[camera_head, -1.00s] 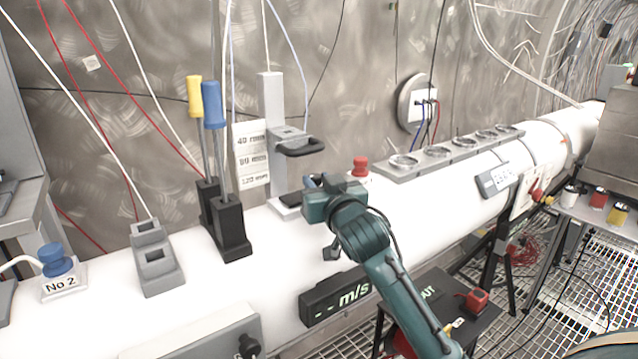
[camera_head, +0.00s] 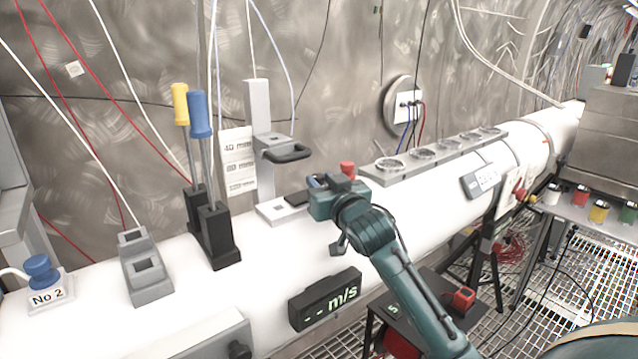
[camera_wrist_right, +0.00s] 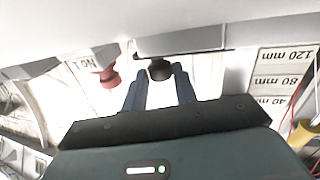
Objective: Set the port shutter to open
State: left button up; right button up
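My right gripper (camera_head: 318,186) is over the white tube, beside a pale plate (camera_head: 268,212) with a dark part (camera_head: 297,198) at the foot of a grey post. I take this plate as the port shutter, but no label for it is readable. In the right wrist view, my right gripper (camera_wrist_right: 160,76) has its two blue-grey fingers apart. A black knob (camera_wrist_right: 160,69) shows at the gap between the fingertips; I cannot tell whether they touch it. My left gripper is not in view.
The grey post (camera_head: 258,110) carries a black handle (camera_head: 288,153) above the plate. A red plug (camera_head: 347,168) stands close behind my right gripper. Yellow (camera_head: 180,103) and blue (camera_head: 200,115) levers stand to the left. An m/s display (camera_head: 325,299) is below the arm.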

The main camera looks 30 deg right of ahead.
jog(key=o, duration=0.4)
jog(key=shift+d, duration=0.3)
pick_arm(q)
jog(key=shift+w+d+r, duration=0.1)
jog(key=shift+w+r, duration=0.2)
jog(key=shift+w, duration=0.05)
pick_arm(e)
jog(key=shift+a, duration=0.1)
pick_arm(q)
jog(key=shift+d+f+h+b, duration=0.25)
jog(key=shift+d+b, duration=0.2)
jog(key=shift+b, duration=0.7)
pick_arm(e)
jog(key=s, duration=0.4)
jog(key=s+a, duration=0.1)
jog(key=s, duration=0.8)
jog(key=shift+a, duration=0.3)
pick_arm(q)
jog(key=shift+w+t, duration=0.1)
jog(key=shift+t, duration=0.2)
